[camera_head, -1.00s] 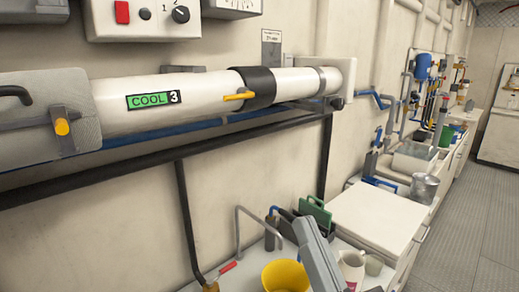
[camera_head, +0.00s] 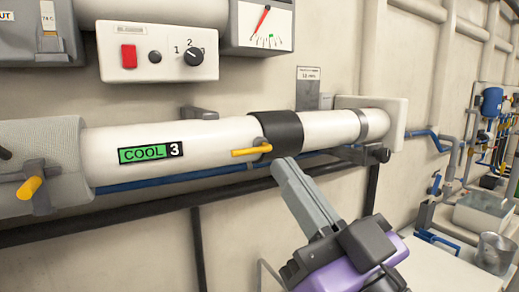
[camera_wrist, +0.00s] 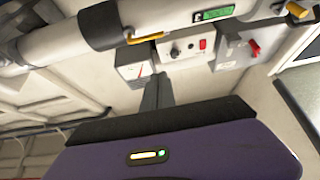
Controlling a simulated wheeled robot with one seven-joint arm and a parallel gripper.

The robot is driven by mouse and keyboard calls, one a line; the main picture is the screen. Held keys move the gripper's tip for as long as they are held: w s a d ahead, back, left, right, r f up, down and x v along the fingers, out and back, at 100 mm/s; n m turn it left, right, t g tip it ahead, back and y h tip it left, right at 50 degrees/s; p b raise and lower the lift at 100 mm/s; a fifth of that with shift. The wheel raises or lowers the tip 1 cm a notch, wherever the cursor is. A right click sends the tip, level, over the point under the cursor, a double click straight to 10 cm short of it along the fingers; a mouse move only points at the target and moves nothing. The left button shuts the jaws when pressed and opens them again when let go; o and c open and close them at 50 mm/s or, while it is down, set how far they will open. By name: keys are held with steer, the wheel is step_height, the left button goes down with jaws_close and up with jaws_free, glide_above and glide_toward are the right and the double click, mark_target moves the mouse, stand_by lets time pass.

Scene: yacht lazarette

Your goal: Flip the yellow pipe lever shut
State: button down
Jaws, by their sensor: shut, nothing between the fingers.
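The yellow pipe lever (camera_head: 252,151) sticks out to the left from the black collar (camera_head: 277,135) on the white pipe marked "COOL 3" (camera_head: 151,152). It lies nearly along the pipe. It also shows in the wrist view as a yellow bar (camera_wrist: 146,38) beside the black collar (camera_wrist: 101,25). My gripper (camera_head: 284,166) is shut and empty. Its fingertips are just below the collar in the head view, to the right of the lever and apart from it as far as I can tell. In the wrist view the shut fingers (camera_wrist: 158,84) point at the wall.
Another yellow-tipped handle (camera_head: 30,187) is on the grey wrapped section at the left. A control box (camera_head: 158,52) with a red switch and knob, and a gauge (camera_head: 262,25), hang above the pipe. A blue pipe (camera_head: 200,177) and a dark rail run below. A sink and bucket stand far right.

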steer(key=shift+r, duration=0.1)
step_height(320, 180, up, 5)
steer(key=p, duration=0.4)
glide_above(253, 153)
steer(key=s, duration=0.3)
steer(key=shift+w+d+f, duration=0.1)
steer(key=shift+w+f, duration=0.05)
steer(key=shift+f, duration=0.85)
steer(key=shift+w+f, duration=0.1)
steer(key=shift+f, duration=0.9)
steer(key=shift+f, duration=0.1)
steer(key=shift+f+n+y+b, duration=0.1)
steer(key=shift+n+y+b, duration=0.3)
steer(key=shift+n+b, duration=0.35)
